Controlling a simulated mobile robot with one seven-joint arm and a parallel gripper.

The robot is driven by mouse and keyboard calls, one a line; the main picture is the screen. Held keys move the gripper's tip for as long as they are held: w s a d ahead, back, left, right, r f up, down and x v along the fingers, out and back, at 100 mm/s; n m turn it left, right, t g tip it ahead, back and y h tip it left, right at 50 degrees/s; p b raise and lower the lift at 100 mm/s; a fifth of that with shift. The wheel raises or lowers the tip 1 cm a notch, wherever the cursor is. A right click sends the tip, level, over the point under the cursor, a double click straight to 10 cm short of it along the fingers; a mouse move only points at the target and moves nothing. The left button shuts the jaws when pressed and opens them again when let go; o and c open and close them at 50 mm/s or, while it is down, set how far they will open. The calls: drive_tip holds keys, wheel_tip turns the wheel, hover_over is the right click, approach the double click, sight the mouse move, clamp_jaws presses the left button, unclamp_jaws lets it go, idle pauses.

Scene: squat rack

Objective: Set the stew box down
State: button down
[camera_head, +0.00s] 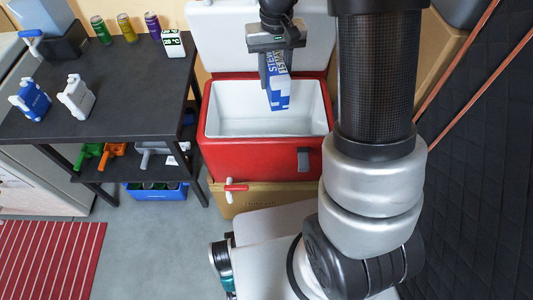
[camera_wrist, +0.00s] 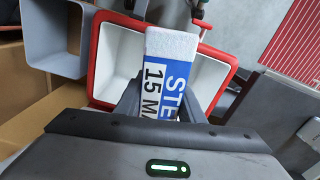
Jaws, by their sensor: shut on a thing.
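The stew box (camera_head: 279,86) is a blue and white carton with printed letters. My gripper (camera_head: 276,72) is shut on it and holds it upright, slightly tilted, over the open red cooler (camera_head: 255,160) with its white inside. In the wrist view the stew box (camera_wrist: 170,72) shows between the fingers of my gripper (camera_wrist: 160,100), its lettering partly hidden by the gripper body. The cooler's red rim (camera_wrist: 97,60) shows behind it. In the head view the box's lower end overlaps the cooler's opening; its exact height above the floor of the cooler cannot be told.
The cooler stands on a cardboard box (camera_head: 270,196). A dark padded wall (camera_head: 480,180) is at right. The cooler's visible interior looks empty.

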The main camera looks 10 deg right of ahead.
drive_tip(key=shift+m, duration=0.4)
drive_tip(key=w+f, duration=0.1)
drive_tip(key=w, duration=0.1)
drive_tip(key=w+f, duration=0.2)
drive_tip(key=w+f+p, duration=0.1)
drive_tip(key=f, duration=0.1)
drive_tip(key=shift+w+a+f, duration=0.1)
drive_tip(key=shift+w+a, duration=0.15)
drive_tip(key=shift+w, duration=0.15)
drive_tip(key=shift+m, duration=0.5)
drive_tip(key=w+f+b, duration=0.1)
drive_tip(key=f, duration=0.8)
drive_tip(key=w+f+b, duration=0.1)
drive_tip(key=f+b, duration=0.1)
drive_tip(key=f, duration=0.7)
drive_tip(key=w+f+b, duration=0.2)
drive_tip(key=f, duration=0.7)
drive_tip(key=shift+d, duration=0.25)
drive_tip(key=shift+f+b, duration=0.35)
drive_tip(key=shift+f, duration=1.7)
drive_tip(key=shift+f, duration=0.2)
drive_tip(key=c, duration=1.6)
unclamp_jaws()
drive_tip(key=shift+f, duration=0.1)
drive_tip(key=o, duration=0.4)
